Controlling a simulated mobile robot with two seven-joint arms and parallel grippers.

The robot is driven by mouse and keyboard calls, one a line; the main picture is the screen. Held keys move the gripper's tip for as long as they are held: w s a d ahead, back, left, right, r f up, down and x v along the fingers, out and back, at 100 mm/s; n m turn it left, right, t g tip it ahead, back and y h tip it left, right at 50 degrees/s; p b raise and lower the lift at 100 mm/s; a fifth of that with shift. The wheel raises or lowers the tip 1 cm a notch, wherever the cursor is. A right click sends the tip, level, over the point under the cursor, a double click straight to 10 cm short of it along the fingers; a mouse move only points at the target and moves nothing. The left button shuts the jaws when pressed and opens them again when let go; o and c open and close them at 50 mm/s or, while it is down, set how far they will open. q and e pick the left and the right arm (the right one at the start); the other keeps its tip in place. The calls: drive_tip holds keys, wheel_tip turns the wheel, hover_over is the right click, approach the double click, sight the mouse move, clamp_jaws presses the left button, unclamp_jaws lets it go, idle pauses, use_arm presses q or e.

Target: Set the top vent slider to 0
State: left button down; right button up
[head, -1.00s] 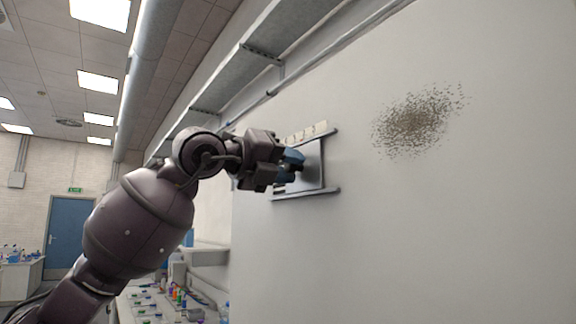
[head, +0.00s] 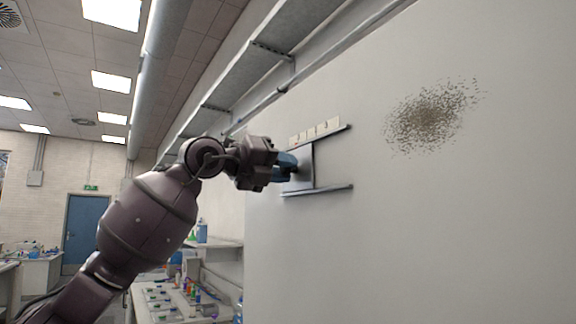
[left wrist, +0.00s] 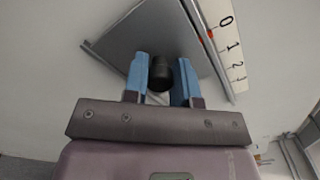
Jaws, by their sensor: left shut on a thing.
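The vent slider is a grey metal plate (head: 301,170) between two wall rails. It is toward the rails' left end, exposing a wall gap on its right. My left gripper (head: 287,167) is shut on its black knob (left wrist: 160,74), which sits between the blue fingertips (left wrist: 163,80) in the left wrist view. A white scale strip (head: 315,132) runs along the upper rail. In the left wrist view its numbers start at 0 (left wrist: 225,21). A small red pointer (left wrist: 210,34) lies close to the 0, on its side toward 1. My right gripper is not in view.
The upper rail (head: 335,134) and lower rail (head: 325,190) stand out from the pale wall. A dark speckled patch (head: 430,116) marks the wall at right. A metal shelf (head: 285,35) runs above. A bench (head: 170,300) with bottles is below left.

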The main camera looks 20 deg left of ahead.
use_arm(q)
drive_tip(key=shift+a+r, duration=0.1)
drive_tip(key=shift+a, duration=0.05)
drive_tip(key=c, duration=1.2)
unclamp_jaws()
drive_tip(key=shift+w, duration=0.1)
drive_tip(key=shift+o, duration=1.2)
drive_tip(key=shift+a, duration=0.15)
drive_tip(key=shift+o, duration=0.2)
drive_tip(key=shift+w, duration=0.1)
drive_tip(key=b+v, duration=0.2)
drive_tip(key=v, duration=0.9)
drive_tip(key=shift+b, duration=0.3)
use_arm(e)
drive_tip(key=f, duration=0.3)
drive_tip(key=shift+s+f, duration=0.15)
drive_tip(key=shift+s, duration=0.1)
